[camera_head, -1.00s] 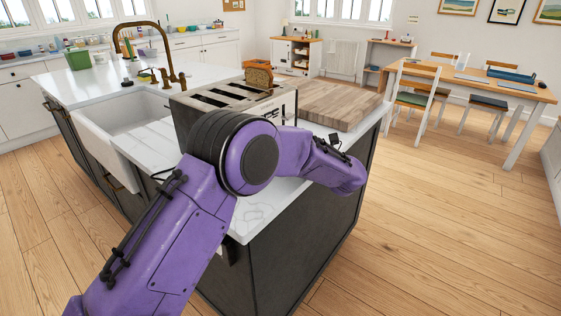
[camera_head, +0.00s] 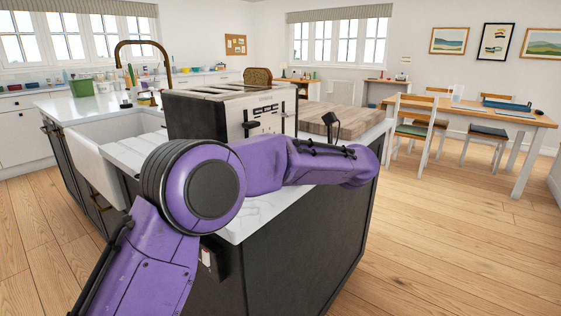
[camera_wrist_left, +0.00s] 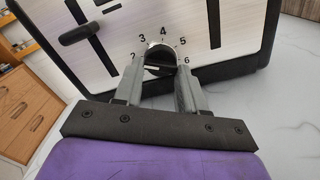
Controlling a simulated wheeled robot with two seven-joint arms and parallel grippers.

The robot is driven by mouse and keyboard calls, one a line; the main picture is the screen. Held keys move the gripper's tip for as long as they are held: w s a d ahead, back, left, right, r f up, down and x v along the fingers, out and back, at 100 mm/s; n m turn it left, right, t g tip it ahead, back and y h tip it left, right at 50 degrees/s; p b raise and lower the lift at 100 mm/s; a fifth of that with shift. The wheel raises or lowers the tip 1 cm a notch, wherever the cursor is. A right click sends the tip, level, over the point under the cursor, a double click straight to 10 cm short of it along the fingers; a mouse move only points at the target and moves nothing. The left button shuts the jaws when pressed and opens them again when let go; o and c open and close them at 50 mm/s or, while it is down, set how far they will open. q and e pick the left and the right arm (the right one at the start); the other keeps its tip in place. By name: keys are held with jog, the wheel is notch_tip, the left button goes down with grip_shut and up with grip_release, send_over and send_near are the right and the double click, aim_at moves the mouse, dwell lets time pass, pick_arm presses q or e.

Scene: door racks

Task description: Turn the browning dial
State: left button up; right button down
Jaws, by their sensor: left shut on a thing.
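The toaster (camera_head: 200,114) stands on the island worktop, with a slice of bread (camera_head: 257,75) showing above its top. In the left wrist view, the toaster's pale front (camera_wrist_left: 232,22) fills the upper part. The round browning dial (camera_wrist_left: 159,54) is ringed by printed numbers, with 2 to 6 legible. My left gripper (camera_wrist_left: 160,74) has one finger on each side of the dial and is shut on it. The fingers partly cover the dial, so its exact setting is hard to read. In the head view I cannot make out the left fingers. My right gripper is not in view.
A black lever (camera_wrist_left: 90,27) on the toaster front is near the dial. A wooden board (camera_head: 352,122) lies right of the toaster on the marble worktop (camera_head: 262,210). The sink (camera_head: 92,160) is to the left. Open wooden floor (camera_head: 455,235) lies to the right.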

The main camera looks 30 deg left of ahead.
pick_arm(q)
jog(key=shift+n+b, duration=0.5)
jog(key=shift+b, duration=0.05)
jog(key=shift+r, duration=0.1)
jog(key=o, duration=1.1)
jog(key=shift+c, duration=0.2)
jog(key=shift+d, duration=0.1)
jog(key=d, duration=1)
jog(key=shift+s+d, duration=0.2)
jog(key=shift+s, duration=0.25)
